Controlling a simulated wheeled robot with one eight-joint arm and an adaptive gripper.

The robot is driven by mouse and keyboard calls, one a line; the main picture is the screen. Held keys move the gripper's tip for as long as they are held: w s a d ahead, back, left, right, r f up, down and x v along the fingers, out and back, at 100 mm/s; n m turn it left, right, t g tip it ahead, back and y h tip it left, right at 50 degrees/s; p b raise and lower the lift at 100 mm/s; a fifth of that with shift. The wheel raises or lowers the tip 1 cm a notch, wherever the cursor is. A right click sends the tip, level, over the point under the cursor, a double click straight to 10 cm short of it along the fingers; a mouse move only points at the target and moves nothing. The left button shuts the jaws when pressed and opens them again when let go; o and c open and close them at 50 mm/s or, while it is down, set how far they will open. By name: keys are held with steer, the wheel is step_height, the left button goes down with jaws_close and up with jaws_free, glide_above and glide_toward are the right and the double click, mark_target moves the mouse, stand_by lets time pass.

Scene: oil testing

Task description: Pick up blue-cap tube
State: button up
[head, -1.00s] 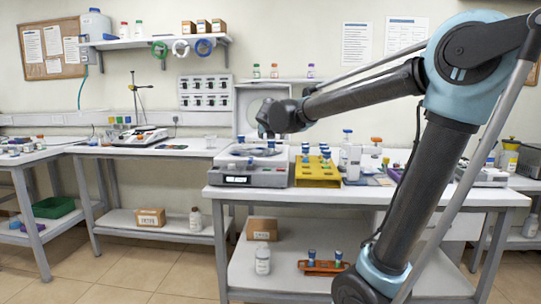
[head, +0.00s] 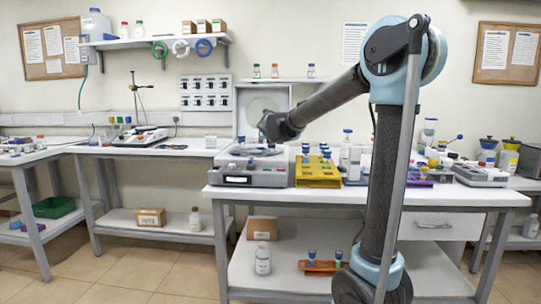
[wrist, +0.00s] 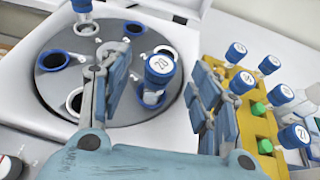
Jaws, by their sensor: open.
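A blue-cap tube (wrist: 158,75) with "20" on its cap stands in a hole of the round grey rotor of the white device (wrist: 190,9). My gripper (wrist: 160,80) is open, with one finger on each side of this tube; I cannot tell whether either finger touches it. The device also shows in the head view (head: 240,178) on the middle table, with the end of my arm above it. The yellow rack (wrist: 256,160) to the right holds several blue-cap tubes, some numbered, and green-capped ones.
The yellow rack (head: 318,180) stands close beside the device, near my right finger. Bottles and instruments fill the table further right. An orange rack (head: 322,267) with tubes lies on the lower shelf beside a white bottle (head: 262,259).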

mark_target(272, 153)
steer(key=shift+f+x, duration=0.15)
steer(key=shift+x, duration=1.25)
steer(key=shift+f+x, duration=0.15)
steer(key=shift+x, duration=1.25)
steer(key=shift+s+d, duration=0.15)
steer(key=c, duration=1.2)
